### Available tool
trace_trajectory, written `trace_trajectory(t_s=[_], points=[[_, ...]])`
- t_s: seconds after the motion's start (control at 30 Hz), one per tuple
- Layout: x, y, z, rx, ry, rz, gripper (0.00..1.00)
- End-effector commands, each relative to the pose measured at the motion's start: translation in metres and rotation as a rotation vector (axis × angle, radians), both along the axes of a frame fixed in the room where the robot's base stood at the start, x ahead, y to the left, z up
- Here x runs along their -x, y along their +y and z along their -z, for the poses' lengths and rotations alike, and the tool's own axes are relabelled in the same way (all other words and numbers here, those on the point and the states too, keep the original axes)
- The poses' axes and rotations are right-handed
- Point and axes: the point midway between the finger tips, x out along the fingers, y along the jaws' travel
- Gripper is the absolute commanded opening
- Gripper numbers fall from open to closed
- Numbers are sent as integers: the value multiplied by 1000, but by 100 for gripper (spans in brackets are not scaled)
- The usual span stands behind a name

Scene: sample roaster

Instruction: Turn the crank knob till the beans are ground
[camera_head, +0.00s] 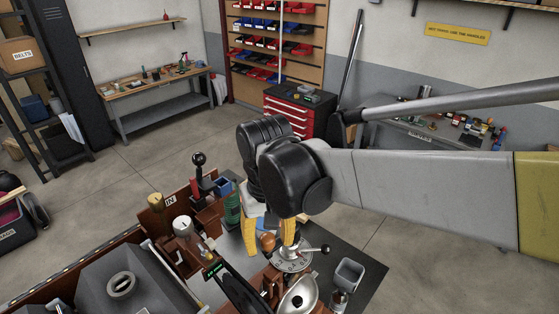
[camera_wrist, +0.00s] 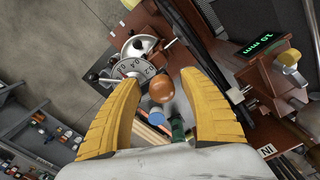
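A round wooden crank knob (camera_head: 268,241) stands by a numbered metal dial (camera_head: 293,261) on the bench unit. In the wrist view the wooden knob (camera_wrist: 162,86) shows between the yellow fingers of my gripper (camera_wrist: 160,80), with a visible gap on each side. My gripper (camera_head: 269,238) is open and points down at the knob in the head view. The numbered dial (camera_wrist: 131,68) lies just beyond the fingertips in the wrist view. A lever with a black ball end (camera_head: 326,249) sticks out beside the dial. No beans can be made out.
A shiny round metal pan (camera_head: 299,296) and a grey bin (camera_head: 349,273) stand close to the dial. A black-knobbed lever (camera_head: 198,160) rises at the unit's left. A red tool chest (camera_head: 290,112) and workbenches stand farther back, with open floor between.

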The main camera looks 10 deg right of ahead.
Motion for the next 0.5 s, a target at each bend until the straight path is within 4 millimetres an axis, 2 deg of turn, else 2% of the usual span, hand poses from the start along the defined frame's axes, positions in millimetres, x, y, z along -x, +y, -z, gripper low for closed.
trace_trajectory(t_s=[0.33,0.5], points=[[0,0,-1,0,0,0,50],[0,-1,-13,0,0,0,50]])
